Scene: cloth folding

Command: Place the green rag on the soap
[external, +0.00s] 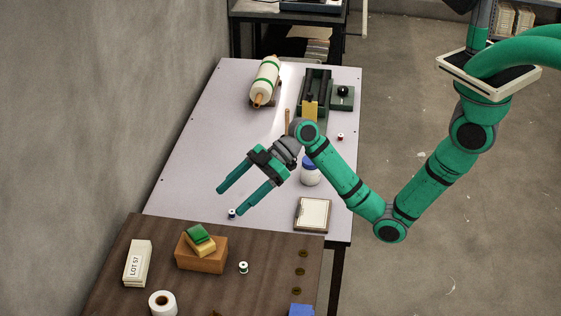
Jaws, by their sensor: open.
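A small green piece (200,233), which looks like the green rag, rests on top of a yellow block (203,249), which looks like the soap. The yellow block sits on an orange-brown box (186,258) on the dark wooden table. The picture is too small to tell the cloth's folds or whether its edges hang over. My gripper (228,202) is open and empty, above and beyond the green piece, over the near end of the pale table. Its two fingers point down-left and are apart from the stack.
On the wooden table (123,243) stand a "LOT 57" box (137,263), a white roll (162,304), a spool (243,267) and a blue item (302,310). The pale table (195,160) holds a clipboard (313,215), a jar (310,173) and a large roll (265,81).

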